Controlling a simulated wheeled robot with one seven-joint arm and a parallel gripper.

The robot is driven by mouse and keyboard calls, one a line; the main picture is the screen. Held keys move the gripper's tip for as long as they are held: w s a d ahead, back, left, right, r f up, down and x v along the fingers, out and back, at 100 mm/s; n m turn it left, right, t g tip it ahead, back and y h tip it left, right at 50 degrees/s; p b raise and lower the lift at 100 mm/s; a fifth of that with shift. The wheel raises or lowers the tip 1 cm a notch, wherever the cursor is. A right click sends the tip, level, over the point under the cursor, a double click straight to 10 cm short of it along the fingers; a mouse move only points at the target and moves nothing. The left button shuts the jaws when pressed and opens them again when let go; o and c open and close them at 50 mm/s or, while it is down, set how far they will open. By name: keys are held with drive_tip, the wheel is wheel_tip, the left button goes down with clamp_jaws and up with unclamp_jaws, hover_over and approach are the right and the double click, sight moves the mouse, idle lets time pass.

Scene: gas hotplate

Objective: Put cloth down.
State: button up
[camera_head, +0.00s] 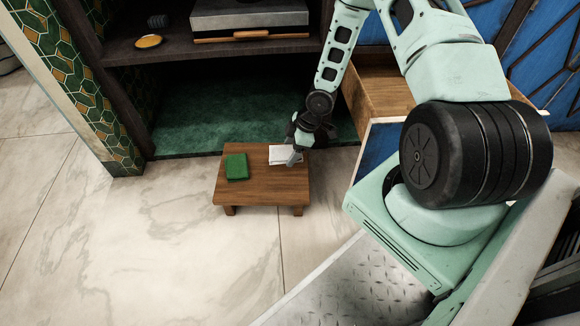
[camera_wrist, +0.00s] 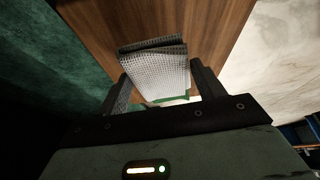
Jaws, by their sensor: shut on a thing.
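A pale grey-white folded cloth (camera_head: 281,153) is at the right side of the small wooden table (camera_head: 262,186). In the wrist view, the cloth (camera_wrist: 157,75) has a fine mesh weave, with layered folds at its far end and a strip of green near the palm. My gripper (camera_head: 294,158) points down over the right part of the table and is shut on the cloth. In the wrist view, the gripper's fingers (camera_wrist: 162,84) stand on either side of it. The cloth is at or just above the tabletop; I cannot tell whether it touches.
A green folded item (camera_head: 237,167) lies on the table's left half. Behind is an open cabinet with a green-floored lower space (camera_head: 205,115). An open wooden drawer (camera_head: 378,88) is to the right. The marble floor (camera_head: 150,240) is clear at left.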

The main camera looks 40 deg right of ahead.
wheel_tip(320, 180, down, 6)
drive_tip(key=b, duration=0.3)
drive_tip(key=shift+r, duration=0.35)
drive_tip(key=o, duration=1)
